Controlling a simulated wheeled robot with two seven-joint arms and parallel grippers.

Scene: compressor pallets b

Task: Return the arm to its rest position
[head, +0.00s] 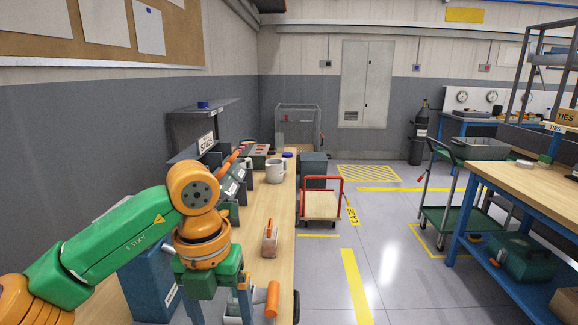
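My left arm (120,248), green and orange, comes in from the left over the near end of the wooden bench (268,250). Its gripper (219,308) points down at the bottom edge of the view. The two blue-grey fingers stand wide apart, and I see nothing held between them. The fingertips are at or past the frame edge. My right arm and gripper are not in view.
An orange-handled tool (272,300) lies close right of the gripper. A blue bin (150,285) is beside the arm. Open floor (390,265) lies to the right.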

